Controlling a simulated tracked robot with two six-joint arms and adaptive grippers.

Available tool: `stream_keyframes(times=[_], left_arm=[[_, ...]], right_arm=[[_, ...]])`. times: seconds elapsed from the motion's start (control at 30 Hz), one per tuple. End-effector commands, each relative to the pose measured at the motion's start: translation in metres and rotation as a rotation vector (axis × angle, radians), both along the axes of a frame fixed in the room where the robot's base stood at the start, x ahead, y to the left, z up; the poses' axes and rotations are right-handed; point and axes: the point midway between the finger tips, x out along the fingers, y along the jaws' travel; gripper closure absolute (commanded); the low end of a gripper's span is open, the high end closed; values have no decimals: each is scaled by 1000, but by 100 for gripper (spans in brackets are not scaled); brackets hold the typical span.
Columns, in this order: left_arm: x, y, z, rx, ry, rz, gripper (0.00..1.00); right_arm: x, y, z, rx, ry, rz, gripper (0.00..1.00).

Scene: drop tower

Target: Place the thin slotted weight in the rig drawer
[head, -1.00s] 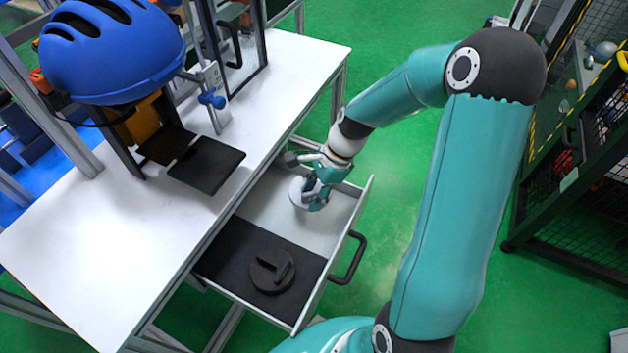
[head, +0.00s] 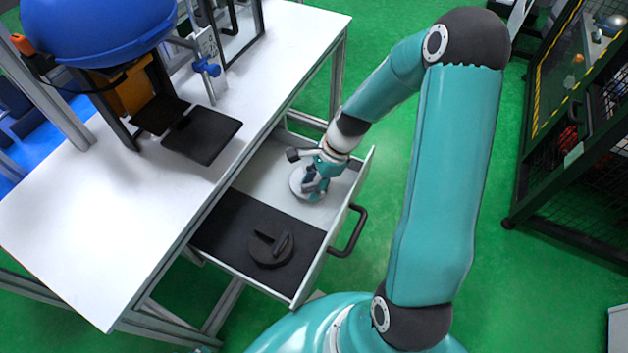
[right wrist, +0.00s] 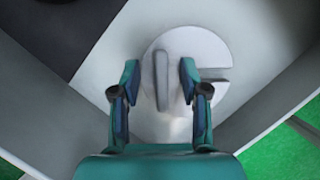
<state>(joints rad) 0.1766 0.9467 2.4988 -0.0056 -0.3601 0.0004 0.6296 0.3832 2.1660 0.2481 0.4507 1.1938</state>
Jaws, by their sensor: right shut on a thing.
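The thin slotted weight (right wrist: 190,48) is a pale grey disc with a slot on its right side and an upright fin-like grip. It is in the bare, light part of the open rig drawer (head: 262,183); it also shows in the head view (head: 299,184). My right gripper (right wrist: 160,78) reaches down into the drawer and is shut on the weight, a finger on each side of its grip. Whether the disc touches the drawer floor is hard to tell. My left gripper is not in view.
A dark slotted weight (head: 270,250) lies on the black mat (head: 222,222) in the drawer's near part. The drawer handle (head: 348,236) sticks out to the right. A blue helmet (head: 95,28) hangs on the rig above the white table (head: 95,235).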

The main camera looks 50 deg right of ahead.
Motion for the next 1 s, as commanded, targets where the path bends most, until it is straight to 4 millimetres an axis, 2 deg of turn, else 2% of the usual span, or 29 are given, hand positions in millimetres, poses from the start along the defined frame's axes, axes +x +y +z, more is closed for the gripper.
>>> stream_keyframes(times=[0.03, 0.17, 0.2, 0.47, 0.63, 0.77, 1.0], left_arm=[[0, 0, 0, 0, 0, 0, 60], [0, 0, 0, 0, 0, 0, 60], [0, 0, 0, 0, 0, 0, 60], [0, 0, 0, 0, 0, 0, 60], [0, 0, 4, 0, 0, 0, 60], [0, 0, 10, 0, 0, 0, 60], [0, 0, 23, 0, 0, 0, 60]], right_arm=[[0, 0, 0, 0, 0, 0, 54], [0, 0, 0, 0, 0, 0, 32], [0, 0, 0, 0, 0, 0, 30], [0, 0, 1, 0, 0, 0, 30], [-1, -4, 10, -2, -3, -2, 30], [-4, -10, 28, -3, -3, -3, 30], [-14, -27, 73, -3, -4, -3, 30]])
